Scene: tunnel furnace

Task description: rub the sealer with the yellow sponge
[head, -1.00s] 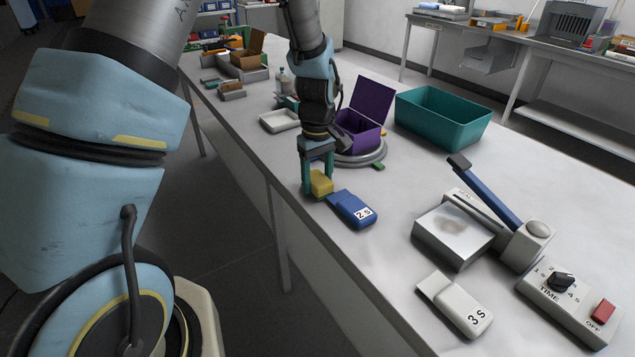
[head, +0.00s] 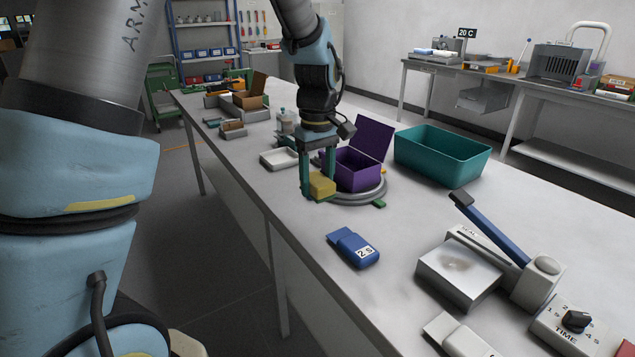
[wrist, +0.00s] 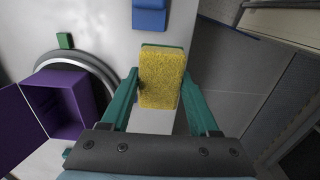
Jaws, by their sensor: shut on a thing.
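My gripper (head: 318,184) is shut on the yellow sponge (head: 322,186), holding it by the table's front edge, left of the purple box. In the wrist view the sponge (wrist: 161,78) sits between the two green fingers, with a thin green layer at its far end. The sealer (head: 462,274) stands on the table at the right, well apart from the sponge. Its blue arm (head: 492,232) is raised, and a brownish smudge (head: 456,265) shows on its pale top.
A blue pouch-like block marked 2 S (head: 354,248) lies between my gripper and the sealer. A white block (head: 462,338) and a timer box (head: 572,325) are near the sealer. An open purple box (head: 357,170) stands on a round grey base; a teal bin (head: 442,156) is behind.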

